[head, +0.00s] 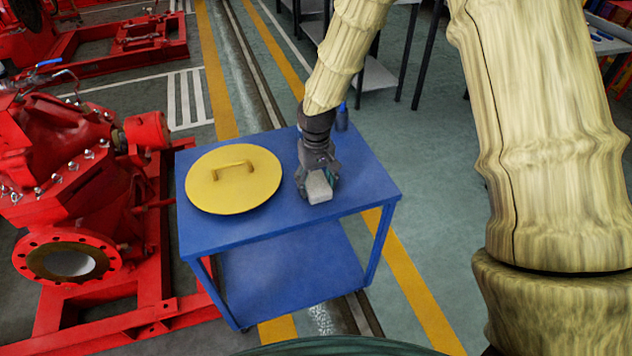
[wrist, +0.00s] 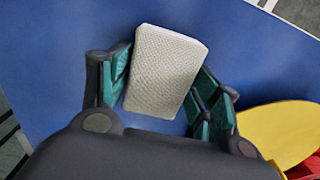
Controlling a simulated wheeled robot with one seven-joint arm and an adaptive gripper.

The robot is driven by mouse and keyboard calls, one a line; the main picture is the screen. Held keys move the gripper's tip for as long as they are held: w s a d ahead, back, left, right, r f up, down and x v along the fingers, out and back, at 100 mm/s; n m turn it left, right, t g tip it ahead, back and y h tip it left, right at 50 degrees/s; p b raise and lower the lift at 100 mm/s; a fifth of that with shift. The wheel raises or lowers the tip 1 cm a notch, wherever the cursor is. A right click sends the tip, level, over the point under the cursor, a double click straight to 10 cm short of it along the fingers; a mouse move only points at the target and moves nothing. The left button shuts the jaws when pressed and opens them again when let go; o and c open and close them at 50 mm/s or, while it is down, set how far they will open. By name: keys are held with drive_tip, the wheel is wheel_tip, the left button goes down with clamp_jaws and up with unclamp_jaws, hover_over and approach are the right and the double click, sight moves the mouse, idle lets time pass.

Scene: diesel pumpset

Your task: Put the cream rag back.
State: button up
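The cream rag (wrist: 165,72) is a pale, textured, folded block in the wrist view. It sits between the two green-padded fingers of my gripper (wrist: 163,88), and both pads appear to press against its sides. In the head view my gripper (head: 319,172) points down over the right part of the blue cart's top, with the rag (head: 319,188) at its fingertips. I cannot tell whether the rag touches the cart top or hangs just above it.
The blue cart (head: 225,238) has a lower shelf. A round yellow lid (head: 215,195) with a handle lies left of my gripper. A dark blue bottle (head: 342,118) stands at the back edge. Red pump machinery (head: 75,190) is close on the left. The cart's front right top is clear.

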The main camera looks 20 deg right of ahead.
sight(316, 182)
drive_tip(key=shift+o, duration=0.7)
wheel_tip(316, 182, up, 12)
